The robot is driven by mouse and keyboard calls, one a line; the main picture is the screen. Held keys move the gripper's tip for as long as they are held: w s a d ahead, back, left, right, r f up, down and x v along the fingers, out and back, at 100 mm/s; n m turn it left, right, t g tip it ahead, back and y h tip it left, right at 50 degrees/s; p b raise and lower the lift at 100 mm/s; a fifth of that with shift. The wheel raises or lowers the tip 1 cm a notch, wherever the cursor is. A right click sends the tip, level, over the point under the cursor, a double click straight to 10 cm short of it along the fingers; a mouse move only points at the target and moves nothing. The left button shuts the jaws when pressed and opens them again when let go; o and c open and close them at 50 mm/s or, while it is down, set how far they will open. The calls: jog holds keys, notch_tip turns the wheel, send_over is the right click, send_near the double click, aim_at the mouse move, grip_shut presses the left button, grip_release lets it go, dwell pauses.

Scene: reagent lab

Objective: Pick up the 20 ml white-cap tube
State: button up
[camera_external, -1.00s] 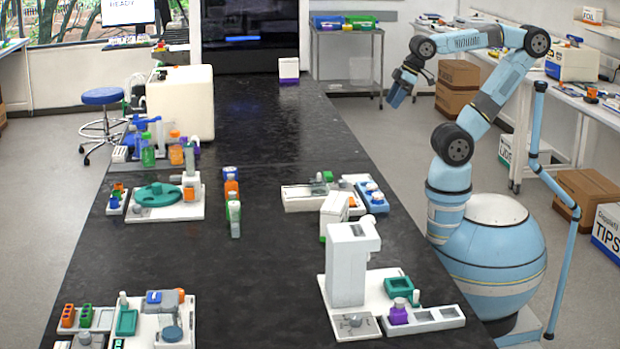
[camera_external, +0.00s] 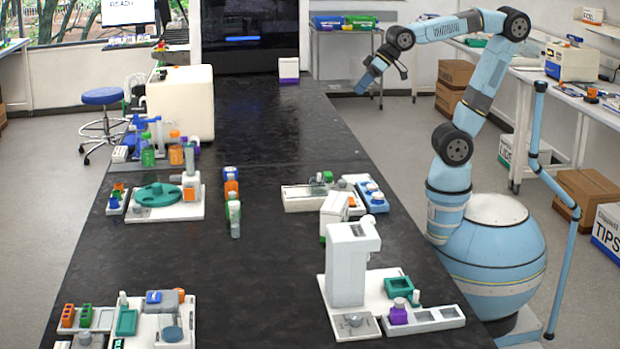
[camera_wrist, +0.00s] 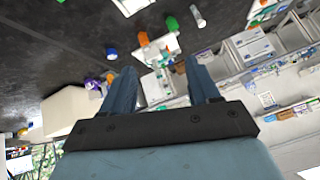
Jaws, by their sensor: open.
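A row of tubes stands on the black bench in the external view. A pale tube with a whitish cap (camera_external: 235,227) is at the near end of the row. In the wrist view a pale tube (camera_wrist: 198,16) shows at the top, right of the green one. My gripper (camera_external: 363,86) is up beyond the bench's right side, far from the row and apart from everything. Its two fingers show in the wrist view (camera_wrist: 160,75), parted with nothing held. Volume markings are too small to read.
Blue-capped (camera_external: 231,174), orange (camera_external: 231,189) and green (camera_external: 234,207) tubes stand close behind the pale one. A teal-disc station (camera_external: 157,195) is left of the row. A white device (camera_external: 346,262) stands front right. The bench middle (camera_external: 275,260) is clear.

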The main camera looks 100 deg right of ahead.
jog(key=w+a+f+m+t+y, duration=0.1)
jog(key=w+a+m+t+y, duration=0.2)
jog(key=w+a+m, duration=0.7)
jog(key=w+a+f+m+t+y, duration=0.1)
jog(key=w+a+m+t+y, duration=0.2)
jog(key=w+a, duration=1.2)
jog(key=m+t+h, duration=0.4)
jog(key=m+h, duration=0.2)
jog(key=m, duration=1.3)
send_over(235, 219)
jog(key=s+d, duration=0.1)
jog(key=s, duration=0.2)
jog(key=shift+m, duration=0.4)
jog(key=f, duration=3.4)
jog(key=shift+w+d+f, duration=0.15)
jog(key=shift+d+f, duration=0.1)
jog(key=shift+w, duration=2.5)
